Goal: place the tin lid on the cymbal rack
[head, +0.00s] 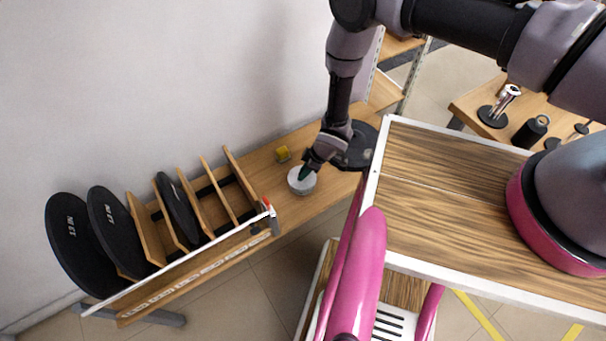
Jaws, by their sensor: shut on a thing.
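The tin lid (298,187) is a small round, pale grey-white piece over the wooden bench, right of the rack. My gripper (306,173) reaches down from above and is shut on it; the fingertips cover part of its top. I cannot tell whether the lid touches the bench. The cymbal rack (229,190) is wooden with upright dividers and a pale front rail, at the left. Large black discs stand upright in its left part, and a smaller one (177,208) stands near its middle. The slots at its right end look empty.
A yellow block (283,154) lies on the bench between rack and lid. A dark disc (361,147) is just right of my gripper. A red-tipped piece (267,203) stands at the rack's right end. A wood-topped table with metal items (508,95) is at the right.

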